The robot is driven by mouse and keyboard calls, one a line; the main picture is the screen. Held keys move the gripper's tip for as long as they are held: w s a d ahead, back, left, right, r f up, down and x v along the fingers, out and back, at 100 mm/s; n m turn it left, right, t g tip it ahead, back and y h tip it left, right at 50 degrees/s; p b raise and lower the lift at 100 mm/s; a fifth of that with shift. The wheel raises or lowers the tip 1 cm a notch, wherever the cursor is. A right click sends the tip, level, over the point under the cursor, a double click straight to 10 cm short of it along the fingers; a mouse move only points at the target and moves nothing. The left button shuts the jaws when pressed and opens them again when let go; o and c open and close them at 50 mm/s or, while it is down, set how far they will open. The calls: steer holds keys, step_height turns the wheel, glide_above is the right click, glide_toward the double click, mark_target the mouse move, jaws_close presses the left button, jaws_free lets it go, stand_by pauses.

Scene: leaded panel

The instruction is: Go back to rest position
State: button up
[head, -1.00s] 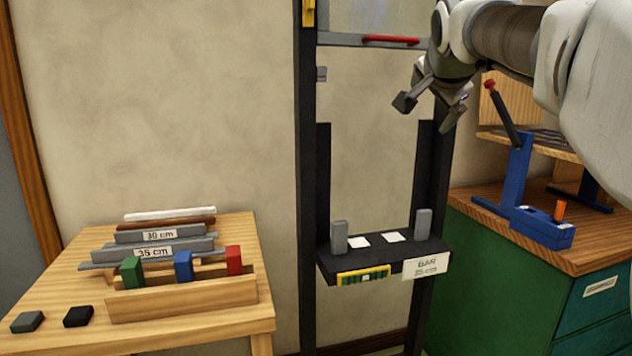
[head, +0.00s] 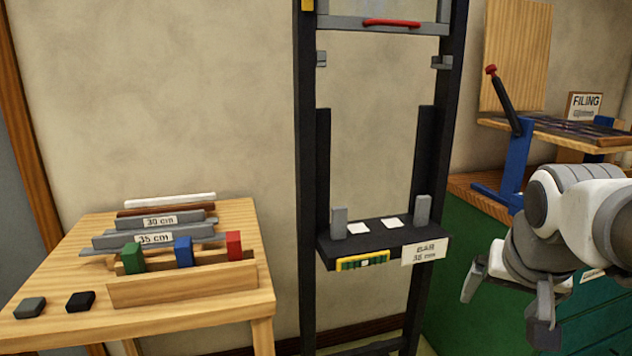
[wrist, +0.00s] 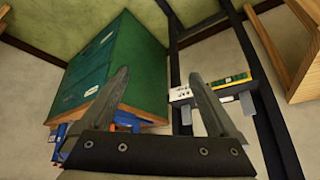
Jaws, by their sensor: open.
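My gripper (head: 505,305) is at the lower right of the head view, in front of the green cabinet. Its two fingers are spread apart with nothing between them. In the wrist view my gripper (wrist: 158,110) also shows open and empty. The black frame (head: 308,180) stands in the middle of the head view, to the left of my gripper and apart from it. Its shelf (head: 375,240) bears two grey blocks, two white pads and a yellow-green level (head: 362,261). A label reading BAR (head: 425,253) hangs at the shelf's right front.
A wooden table (head: 190,318) at left holds grey bars, coloured blocks and two dark pads. The green cabinet (head: 460,250) at right bears a blue lever tool (head: 518,165). A panel with a red handle (head: 391,23) sits high in the frame. Space before the shelf is clear.

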steer(key=s+a+f+n+y+b, duration=0.2)
steer(key=s+a+f+n, duration=0.4)
steer(key=s+a, duration=0.4)
step_height(320, 180, up, 23)
steer(key=w+a+m+p, duration=0.1)
steer(key=p, duration=2.3)
steer(key=shift+w, duration=0.15)
steer(key=shift+a+f, duration=0.1)
